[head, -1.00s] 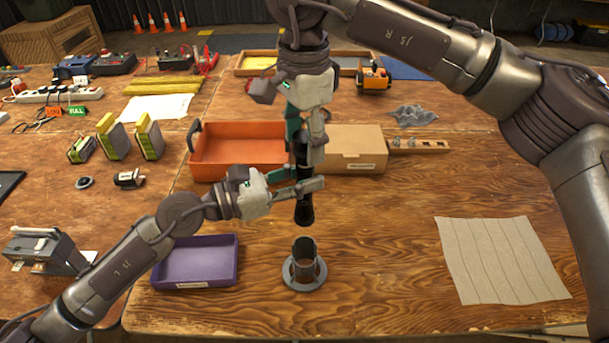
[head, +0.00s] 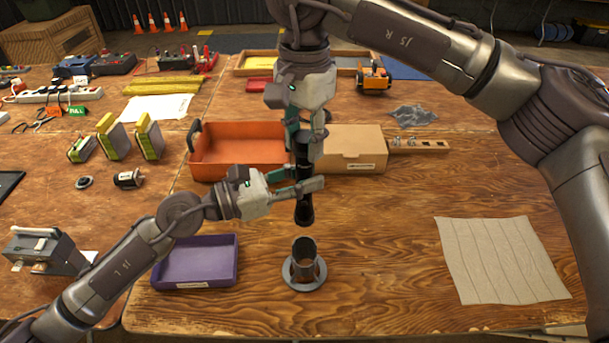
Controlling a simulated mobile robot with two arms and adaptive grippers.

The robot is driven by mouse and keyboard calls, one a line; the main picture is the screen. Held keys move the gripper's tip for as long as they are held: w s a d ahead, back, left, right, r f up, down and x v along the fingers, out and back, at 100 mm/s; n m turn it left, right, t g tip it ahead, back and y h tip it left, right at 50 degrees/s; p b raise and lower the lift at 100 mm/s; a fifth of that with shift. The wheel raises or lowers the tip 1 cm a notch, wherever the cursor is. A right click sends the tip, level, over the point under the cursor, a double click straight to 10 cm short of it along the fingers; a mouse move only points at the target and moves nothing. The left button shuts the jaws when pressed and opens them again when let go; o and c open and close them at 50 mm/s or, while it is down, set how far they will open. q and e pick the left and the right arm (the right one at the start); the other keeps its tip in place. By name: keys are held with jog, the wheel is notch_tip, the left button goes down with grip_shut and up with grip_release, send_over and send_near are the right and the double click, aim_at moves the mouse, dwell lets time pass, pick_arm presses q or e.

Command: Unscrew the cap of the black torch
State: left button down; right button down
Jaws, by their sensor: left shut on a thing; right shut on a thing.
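The black torch (head: 305,209) hangs upright in the air above the table, with its wider end down. My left gripper (head: 306,188) comes in from the left and is shut on the torch's body. My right gripper (head: 304,140) points down from above and is shut on the torch's upper end, where the cap seems to be. The fingers hide much of that end, so I cannot make out the seam of the cap. A grey round holder (head: 304,265) with a flange stands on the table below the torch, apart from it.
A purple tray (head: 236,262) lies left of the holder. An orange bin (head: 240,178) and a cardboard box (head: 352,165) stand behind the torch. A beige cloth (head: 500,260) lies at the right. The wood between holder and cloth is clear.

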aim_at(305, 135)
jog(key=shift+r, duration=0.2)
jog(key=shift+r, duration=0.75)
jog(key=shift+r, duration=0.2)
jog(key=shift+r, duration=2.45)
pick_arm(q)
jog(key=shift+r, duration=0.1)
